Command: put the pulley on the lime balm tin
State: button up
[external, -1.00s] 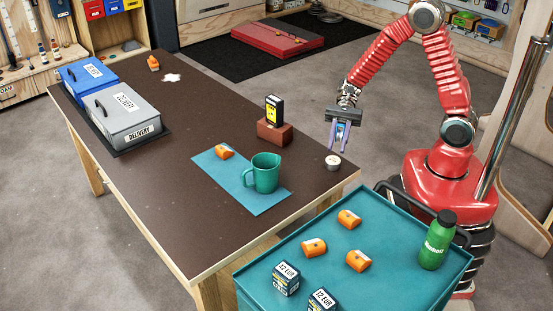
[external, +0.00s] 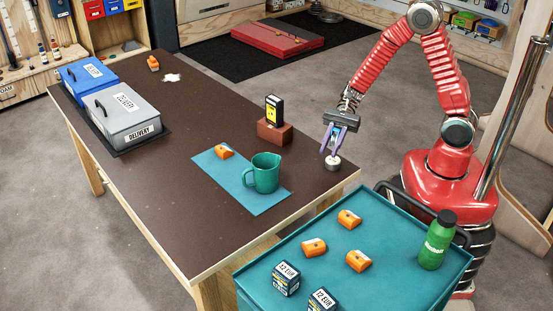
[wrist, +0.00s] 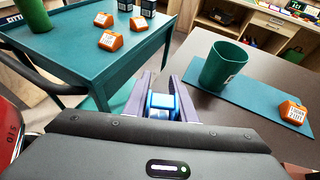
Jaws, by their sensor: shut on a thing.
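My gripper (external: 332,151) points down over the near right corner of the brown table. Its purple fingers are shut on a small blue piece, which I take to be the pulley (wrist: 162,101); in the external view the fingers mostly hide it. A small round tin with a pale lid, seemingly the balm tin (external: 333,165), stands upright on the table directly below the fingertips. The pulley is at or just above the lid; I cannot tell whether they touch. The tin's lime colour does not show clearly.
A green mug (external: 266,174) and an orange block (external: 224,151) stand on the teal mat (external: 214,171). A brick-red block (external: 274,134) bears a black and yellow box (external: 274,109). A teal cart (external: 395,287) with orange blocks and a green bottle (external: 437,240) stands close by.

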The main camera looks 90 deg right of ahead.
jog(key=shift+f, duration=1.25)
jog(key=shift+f, duration=2.05)
jog(key=o, duration=1.1)
jog(key=shift+f, duration=0.1)
jog(key=v, duration=1.2)
